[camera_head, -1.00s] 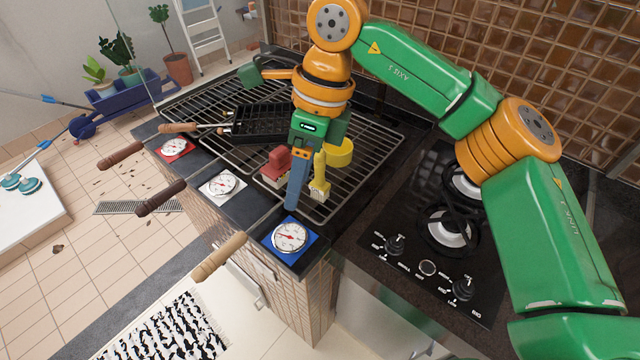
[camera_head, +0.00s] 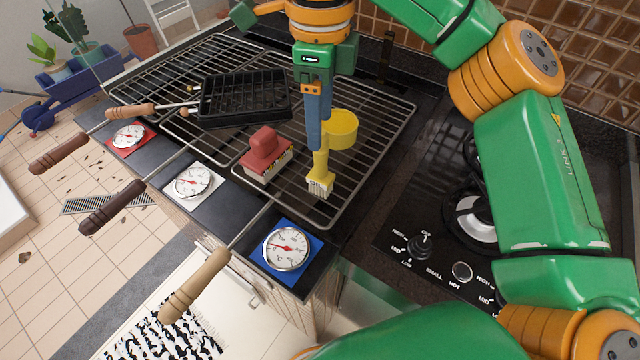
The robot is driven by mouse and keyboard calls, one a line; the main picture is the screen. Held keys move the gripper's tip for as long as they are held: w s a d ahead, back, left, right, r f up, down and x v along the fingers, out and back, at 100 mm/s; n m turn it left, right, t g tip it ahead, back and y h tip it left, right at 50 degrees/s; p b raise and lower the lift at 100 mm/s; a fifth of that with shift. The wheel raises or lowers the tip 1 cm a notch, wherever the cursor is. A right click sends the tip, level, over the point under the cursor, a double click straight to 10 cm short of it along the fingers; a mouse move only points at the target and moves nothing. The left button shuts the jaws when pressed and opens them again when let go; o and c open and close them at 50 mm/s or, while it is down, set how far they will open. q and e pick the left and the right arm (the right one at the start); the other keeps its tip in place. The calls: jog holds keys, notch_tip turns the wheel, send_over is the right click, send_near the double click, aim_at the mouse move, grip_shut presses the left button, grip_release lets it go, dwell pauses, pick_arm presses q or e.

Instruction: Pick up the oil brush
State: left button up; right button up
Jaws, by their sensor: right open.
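The oil brush (camera_head: 320,168) has a yellow handle and pale bristles. It stands bristles down on the near part of the grill rack. A round yellow piece (camera_head: 341,129) shows beside its upper end; I cannot tell whether they are joined. My right gripper (camera_head: 314,143) points down with its blue fingers in front of the brush's upper end, hiding part of it. The jaws are open, but the fingers overlap in this view; I cannot tell whether the brush is between them. My left gripper is not in view.
A red-handled brush (camera_head: 265,150) stands close to the left. A black grill basket (camera_head: 243,108) lies behind it on the rack (camera_head: 376,135). The stove (camera_head: 397,232) is at the right.

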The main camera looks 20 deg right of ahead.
aim_at(321, 157)
jog(key=shift+w+f, duration=0.2)
jog(key=shift+f, duration=0.5)
jog(key=f, duration=0.2)
jog(key=f+p, duration=0.1)
jog(key=f, duration=0.3)
jog(key=shift+s+f, duration=0.35)
jog(key=shift+w+f, duration=0.15)
jog(key=shift+f, duration=0.05)
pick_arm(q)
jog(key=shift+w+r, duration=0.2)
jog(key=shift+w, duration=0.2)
pick_arm(e)
grip_shut()
